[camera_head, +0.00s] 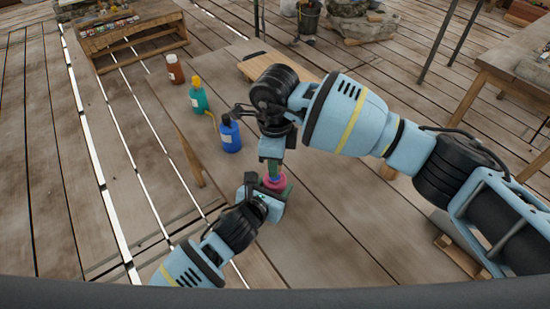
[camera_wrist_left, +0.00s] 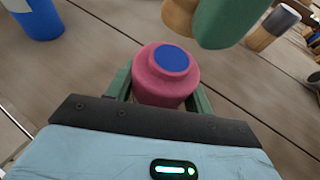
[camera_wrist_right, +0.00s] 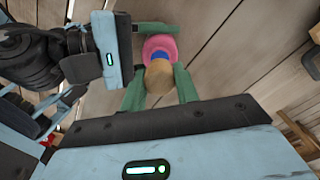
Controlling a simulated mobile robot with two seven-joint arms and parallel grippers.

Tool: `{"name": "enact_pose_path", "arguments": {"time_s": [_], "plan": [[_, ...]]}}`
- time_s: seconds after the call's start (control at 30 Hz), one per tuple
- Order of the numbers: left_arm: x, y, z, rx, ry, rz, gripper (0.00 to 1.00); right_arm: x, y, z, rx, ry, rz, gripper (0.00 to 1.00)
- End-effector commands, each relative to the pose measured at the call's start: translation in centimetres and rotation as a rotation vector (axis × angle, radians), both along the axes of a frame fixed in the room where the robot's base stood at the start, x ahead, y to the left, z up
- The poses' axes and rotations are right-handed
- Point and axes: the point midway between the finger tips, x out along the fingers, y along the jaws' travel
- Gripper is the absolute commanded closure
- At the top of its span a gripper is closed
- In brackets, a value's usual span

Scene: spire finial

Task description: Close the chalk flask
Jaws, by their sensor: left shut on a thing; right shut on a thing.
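The chalk flask is pink with a blue disc at its mouth; it stands out in the left wrist view (camera_wrist_left: 165,80) and shows partly in the head view (camera_head: 274,184). My left gripper (camera_head: 276,187) is shut around its body, with green fingers on both sides. My right gripper (camera_wrist_right: 160,88) is shut on a tan stopper (camera_wrist_right: 158,79). In the left wrist view the stopper (camera_wrist_left: 179,16) is apart from the mouth, above it in the picture. In the right wrist view it overlaps part of the blue disc (camera_wrist_right: 160,55).
A blue bottle (camera_head: 231,138), a teal bottle (camera_head: 198,100) and a red-brown bottle (camera_head: 175,70) stand to the left of my right gripper. A wooden board (camera_head: 252,67) lies behind my right arm. The wooden surface right of the flask is clear.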

Motion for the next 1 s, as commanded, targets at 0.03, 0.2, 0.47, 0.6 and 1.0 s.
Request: {"name": "enact_pose_path", "arguments": {"time_s": [0.03, 0.2, 0.47, 0.6, 1.0], "plan": [[0.0, 0.0, 0.0, 0.0, 0.0, 0.0, 0.89, 0.0, 0.0, -0.3, -0.001, 0.001, 0.0, 0.94], [0.0, 0.0, 0.0, 0.0, 0.0, 0.0, 0.89, 0.0, 0.0, -1.1, 0.0, 0.001, 0.0, 0.94], [0.0, 0.0, 0.0, 0.0, 0.001, 0.0, 0.89, 0.0, 0.0, -1.7, 0.0, 0.0, 0.0, 0.94], [0.0, 0.0, 0.0, 0.0, 0.001, 0.0, 0.89, 0.0, 0.0, -1.7, 0.0, 0.0, 0.0, 0.94], [0.0, 0.0, 0.0, 0.0, 0.001, 0.0, 0.89, 0.0, 0.0, -1.9, 0.0, 0.001, 0.0, 0.94]]}}
